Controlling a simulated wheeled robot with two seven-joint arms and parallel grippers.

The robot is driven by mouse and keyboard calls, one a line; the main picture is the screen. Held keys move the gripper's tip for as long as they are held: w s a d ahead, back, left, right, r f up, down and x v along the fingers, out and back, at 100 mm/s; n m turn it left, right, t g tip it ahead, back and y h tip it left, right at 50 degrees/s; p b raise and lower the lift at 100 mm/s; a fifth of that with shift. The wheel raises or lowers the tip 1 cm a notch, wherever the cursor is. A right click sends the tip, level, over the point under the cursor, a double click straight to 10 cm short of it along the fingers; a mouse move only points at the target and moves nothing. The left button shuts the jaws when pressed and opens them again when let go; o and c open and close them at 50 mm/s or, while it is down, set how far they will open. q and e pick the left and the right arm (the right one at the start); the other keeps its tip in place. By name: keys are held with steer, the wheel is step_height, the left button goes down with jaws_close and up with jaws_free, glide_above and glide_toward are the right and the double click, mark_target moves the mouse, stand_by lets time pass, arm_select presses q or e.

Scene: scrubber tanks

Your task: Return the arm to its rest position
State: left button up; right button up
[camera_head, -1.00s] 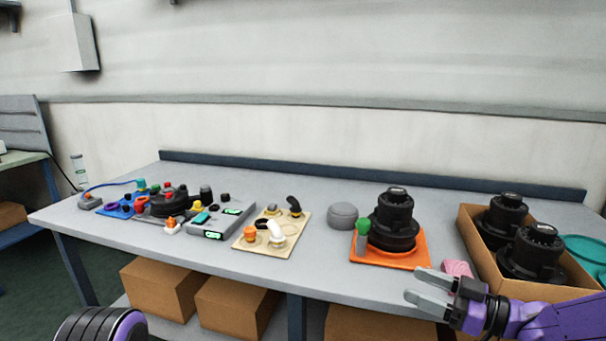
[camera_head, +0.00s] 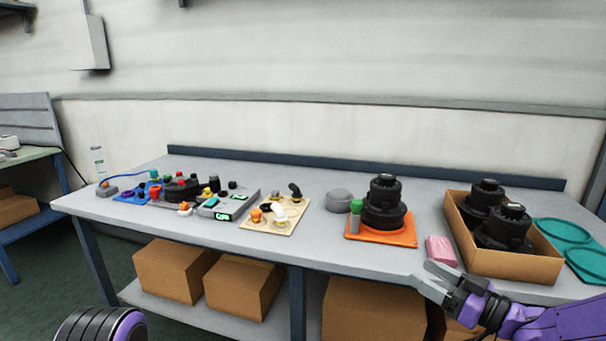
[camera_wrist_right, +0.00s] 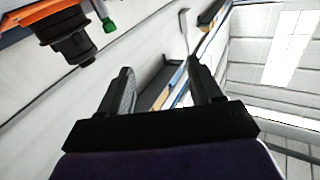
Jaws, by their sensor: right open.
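My right gripper (camera_head: 432,284) is open and empty at the front right edge of the bench, close to the pink block. In the right wrist view its two fingers (camera_wrist_right: 160,92) stand apart with nothing between them. My purple right arm comes in from the lower right corner. At the bottom left, a rounded dark and purple part of mine shows, but no left gripper is seen.
The bench (camera_head: 330,258) holds an orange tray (camera_head: 402,238) with a black tank (camera_head: 384,204), a cardboard box (camera_head: 540,268) with black tanks, a pink block (camera_head: 440,250), a beige board (camera_head: 288,228) and several small parts at left. Boxes (camera_head: 240,285) sit below.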

steer(key=s+d+f+m+g+h, duration=0.1)
steer(key=s+d+f+m+h, duration=0.2)
steer(key=f, duration=0.5)
steer(key=s+f+m+g+h, duration=0.1)
steer(key=s+f+m+h, duration=0.1)
steer(key=f+m+h, duration=0.5)
steer(key=s+d+f+m+h, duration=0.2)
steer(key=s+f+m+h, duration=0.1)
steer(key=f, duration=0.6)
steer(key=s+f+g+h, duration=0.1)
steer(key=s+f+g, duration=0.2)
steer(key=s+f, duration=0.2)
steer(key=s+f+g+h, duration=0.1)
steer(key=s+f, duration=0.4)
steer(key=s, duration=0.7)
steer(key=s+f+m+g, duration=0.1)
steer(key=s+f+g, duration=0.3)
steer(key=s, duration=0.5)
steer(key=shift+a+f+g+h, duration=0.15)
steer(key=shift+f+g+h, duration=0.2)
steer(key=shift+f, duration=0.2)
